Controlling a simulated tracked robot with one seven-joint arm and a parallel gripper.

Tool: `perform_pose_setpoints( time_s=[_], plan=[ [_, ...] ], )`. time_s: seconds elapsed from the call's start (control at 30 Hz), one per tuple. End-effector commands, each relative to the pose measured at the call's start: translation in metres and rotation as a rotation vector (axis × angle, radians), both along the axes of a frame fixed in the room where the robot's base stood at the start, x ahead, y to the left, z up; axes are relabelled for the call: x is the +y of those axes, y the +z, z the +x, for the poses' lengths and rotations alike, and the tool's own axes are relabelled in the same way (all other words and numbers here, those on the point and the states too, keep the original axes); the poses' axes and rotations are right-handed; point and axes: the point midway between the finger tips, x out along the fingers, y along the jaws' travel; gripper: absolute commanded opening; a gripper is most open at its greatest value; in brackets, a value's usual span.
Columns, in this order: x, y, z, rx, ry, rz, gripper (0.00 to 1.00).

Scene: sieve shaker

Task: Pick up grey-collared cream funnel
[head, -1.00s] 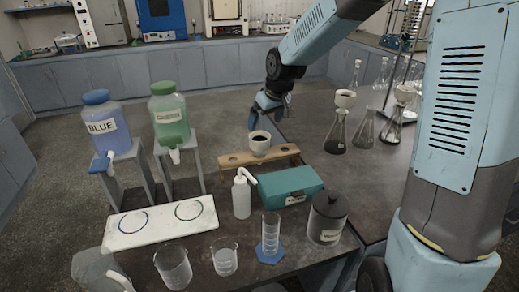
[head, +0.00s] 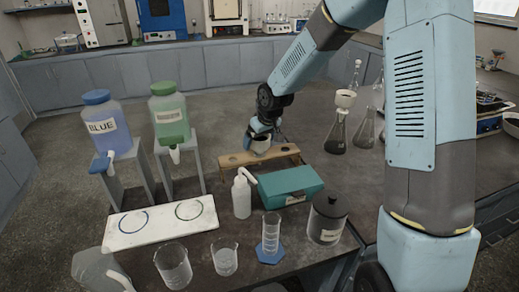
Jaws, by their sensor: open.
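A cream funnel (head: 261,149) sits in the wooden rack (head: 232,160) near the middle of the head view. Its upper part is mostly hidden by my gripper, and a grey collar cannot be made out. My gripper (head: 259,138) is open and points down right at this funnel, with its fingers at the rim. Whether the fingers touch it I cannot tell.
A graduated cylinder (head: 271,235) and beakers (head: 173,265) are nearer. Blue (head: 105,125) and green (head: 169,115) carboys stand left.

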Motion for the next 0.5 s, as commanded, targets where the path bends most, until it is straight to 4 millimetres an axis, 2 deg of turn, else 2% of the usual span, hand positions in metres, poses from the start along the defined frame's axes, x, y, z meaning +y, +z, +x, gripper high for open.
perform_pose_setpoints(
  time_s=[0.1, 0.33, 0.5],
  plan=[
    [0.0026, -0.0106, 0.0033, 0.001, 0.000, -0.001, 1.00],
    [0.0025, -0.0120, 0.0042, 0.000, 0.000, 0.000, 1.00],
    [0.0022, -0.0120, 0.0042, 0.000, -0.001, 0.000, 0.85]
  ],
)
